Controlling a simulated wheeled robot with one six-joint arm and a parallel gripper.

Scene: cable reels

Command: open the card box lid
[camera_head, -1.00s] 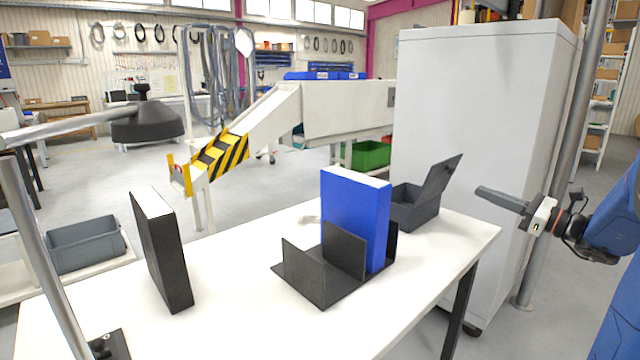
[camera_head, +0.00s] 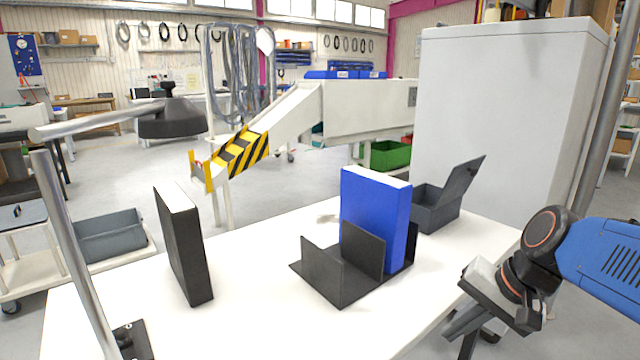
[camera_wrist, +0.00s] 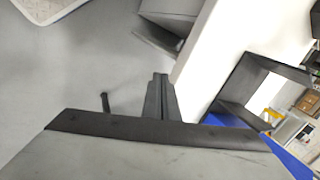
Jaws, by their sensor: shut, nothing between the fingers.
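The card box (camera_head: 434,214) is a dark grey box near the far right corner of the white table (camera_head: 250,290). Its lid (camera_head: 461,178) stands raised and tilted back to the right, so the box is open at the top. My gripper (camera_head: 455,326) is at the table's front right edge, nearer the camera than the box and well apart from it. Its fingers are partly hidden in the head view. In the wrist view my gripper (camera_wrist: 160,80) shows closed fingers, empty. I cannot tell for sure which dark shape there is the card box.
A blue binder (camera_head: 372,215) stands in a black bookend (camera_head: 322,280) left of the box. A black binder (camera_head: 184,245) stands further left. A tall grey cabinet (camera_head: 500,120) stands behind the table's right end.

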